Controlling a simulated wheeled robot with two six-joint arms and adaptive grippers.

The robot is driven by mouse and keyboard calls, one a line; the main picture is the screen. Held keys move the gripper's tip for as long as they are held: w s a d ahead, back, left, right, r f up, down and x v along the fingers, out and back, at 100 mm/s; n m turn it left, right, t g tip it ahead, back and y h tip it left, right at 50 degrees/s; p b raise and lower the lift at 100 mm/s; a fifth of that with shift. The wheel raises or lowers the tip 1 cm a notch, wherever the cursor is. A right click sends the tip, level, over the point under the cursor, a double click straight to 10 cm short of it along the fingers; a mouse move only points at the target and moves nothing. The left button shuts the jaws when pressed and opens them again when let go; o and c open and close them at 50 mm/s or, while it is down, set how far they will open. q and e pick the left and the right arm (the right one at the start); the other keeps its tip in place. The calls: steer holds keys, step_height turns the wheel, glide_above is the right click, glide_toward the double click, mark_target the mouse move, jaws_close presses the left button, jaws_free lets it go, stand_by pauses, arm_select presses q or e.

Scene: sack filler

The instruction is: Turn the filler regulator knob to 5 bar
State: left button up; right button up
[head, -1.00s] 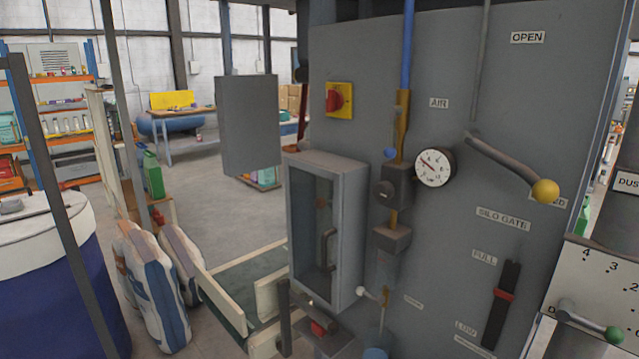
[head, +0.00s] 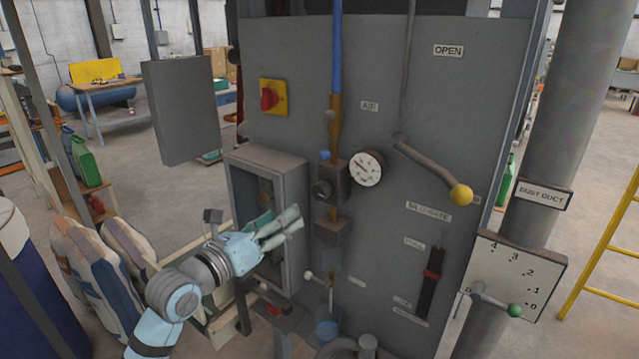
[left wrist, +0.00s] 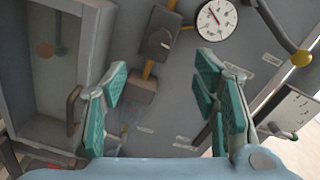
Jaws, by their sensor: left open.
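The regulator knob (head: 321,191) is a dark round knob on the left of a dark regulator body in the brass air line. It also shows in the left wrist view (left wrist: 158,41). The white round gauge (head: 365,169) sits to its right; its needle points to the upper left, and the figures are too small to read surely. It also shows in the left wrist view (left wrist: 216,20). My left gripper (head: 292,222) is open and empty, below and left of the knob and apart from it. In the left wrist view, its green-padded fingers (left wrist: 162,75) are spread below the knob.
A glass-fronted box (head: 270,160) stands out from the panel just left of the knob, close by my left gripper. A lever with a yellow ball (head: 461,195) is at the right. A small white-tipped valve handle (head: 310,276) is below. The panel around the gauge is mostly clear.

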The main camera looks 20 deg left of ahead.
mark_target(317, 194)
arm_select(q)
steer(key=x, duration=1.3)
steer(key=shift+f, duration=0.35)
steer(key=shift+w+d+b, duration=0.15)
steer(key=shift+w+b, duration=0.15)
steer(key=shift+w, duration=0.2)
steer(key=c, duration=1.2)
steer(key=shift+o, duration=0.2)
